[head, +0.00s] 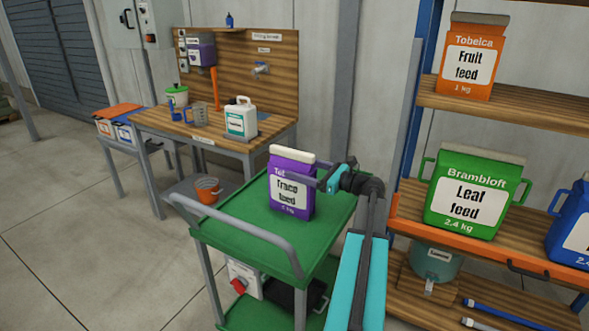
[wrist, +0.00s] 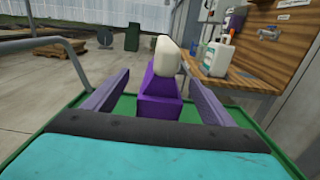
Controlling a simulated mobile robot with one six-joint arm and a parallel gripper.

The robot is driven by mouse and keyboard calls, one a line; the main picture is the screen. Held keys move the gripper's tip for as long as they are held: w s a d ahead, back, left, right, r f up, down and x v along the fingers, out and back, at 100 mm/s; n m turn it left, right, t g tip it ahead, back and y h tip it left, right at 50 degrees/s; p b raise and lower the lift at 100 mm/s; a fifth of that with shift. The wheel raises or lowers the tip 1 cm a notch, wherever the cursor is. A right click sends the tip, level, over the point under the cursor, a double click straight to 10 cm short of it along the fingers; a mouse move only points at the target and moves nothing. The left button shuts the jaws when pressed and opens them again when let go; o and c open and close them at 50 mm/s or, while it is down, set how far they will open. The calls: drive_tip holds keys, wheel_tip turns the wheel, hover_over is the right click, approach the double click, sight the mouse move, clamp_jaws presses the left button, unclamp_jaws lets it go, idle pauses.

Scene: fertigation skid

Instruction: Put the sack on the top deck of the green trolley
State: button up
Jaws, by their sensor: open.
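The purple sack (head: 291,196), labelled "Trace feed" with a pale top, stands upright on the top deck of the green trolley (head: 234,218), near its far end. My gripper (head: 296,168) is open at the upper part of the sack. One finger crosses the front of the sack in the head view; the other is mostly hidden. In the wrist view, the sack (wrist: 160,88) sits between the spread fingers of my gripper (wrist: 154,72), with gaps visible on both sides. The green deck shows on both sides below them.
A workbench (head: 178,124) with a white jug (head: 241,120) and other containers stands behind the trolley. A shelf rack at right holds a green sack (head: 470,195) and an orange sack (head: 468,60). The trolley has a grey handle (head: 235,225). Floor at left is clear.

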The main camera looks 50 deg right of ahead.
sight(314, 172)
drive_tip(key=v, duration=0.7)
drive_tip(key=shift+s+d+b, duration=0.1)
drive_tip(key=shift+s+b, duration=0.3)
drive_tip(key=shift+s, duration=0.1)
idle(0.4)
